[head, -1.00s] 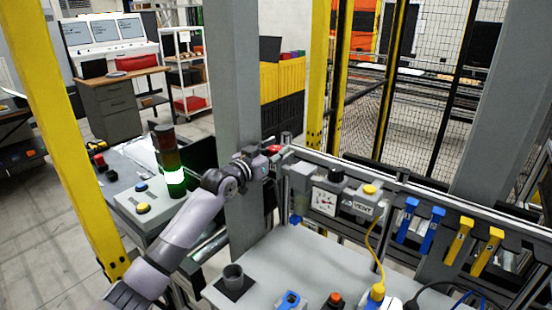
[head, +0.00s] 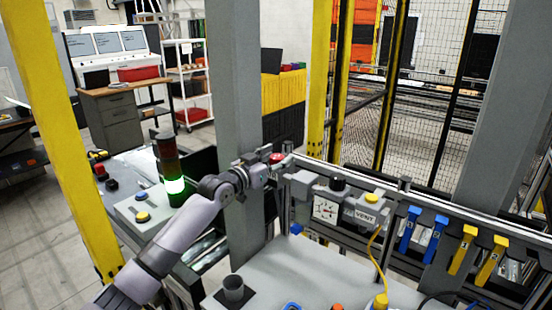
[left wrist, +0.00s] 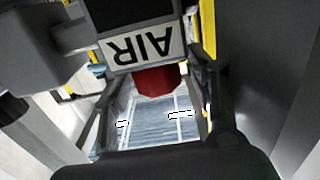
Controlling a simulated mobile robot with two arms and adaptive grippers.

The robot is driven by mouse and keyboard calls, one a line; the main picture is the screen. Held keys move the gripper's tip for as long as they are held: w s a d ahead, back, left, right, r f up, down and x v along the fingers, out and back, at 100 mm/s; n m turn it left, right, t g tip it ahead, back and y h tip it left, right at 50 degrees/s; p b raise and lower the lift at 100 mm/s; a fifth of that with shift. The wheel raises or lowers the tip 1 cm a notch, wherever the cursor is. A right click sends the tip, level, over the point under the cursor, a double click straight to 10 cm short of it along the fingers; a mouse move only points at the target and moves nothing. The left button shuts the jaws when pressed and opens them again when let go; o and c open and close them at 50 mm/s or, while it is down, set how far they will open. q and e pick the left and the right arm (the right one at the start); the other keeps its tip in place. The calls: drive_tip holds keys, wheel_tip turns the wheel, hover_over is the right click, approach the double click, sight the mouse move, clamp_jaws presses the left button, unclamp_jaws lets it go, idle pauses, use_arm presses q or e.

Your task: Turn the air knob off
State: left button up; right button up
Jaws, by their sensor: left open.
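The red air knob (head: 277,158) sits at the left end of the grey pneumatic rail, at the top of the post. In the left wrist view the red knob (left wrist: 157,80) shows below an upside-down "AIR" label (left wrist: 143,48) on a grey block. My left gripper (head: 268,156) is at the knob, its fingers partly blurred into it in the head view. In the left wrist view the left gripper (left wrist: 155,105) is open, with one finger on each side of the red knob and gaps visible. My right gripper is not in view.
A pressure gauge (head: 325,209) and a "VENT" block (head: 364,215) with a yellow button stand right of the knob. Blue handles (head: 410,228) and yellow handles (head: 463,249) hang farther right. A lit stack light (head: 173,170) and grey column (head: 232,120) stand near my left arm.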

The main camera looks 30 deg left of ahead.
use_arm(q)
drive_tip(key=shift+f, duration=0.1)
drive_tip(key=shift+s, duration=0.45)
drive_tip(key=s+a, duration=0.1)
drive_tip(key=s, duration=1)
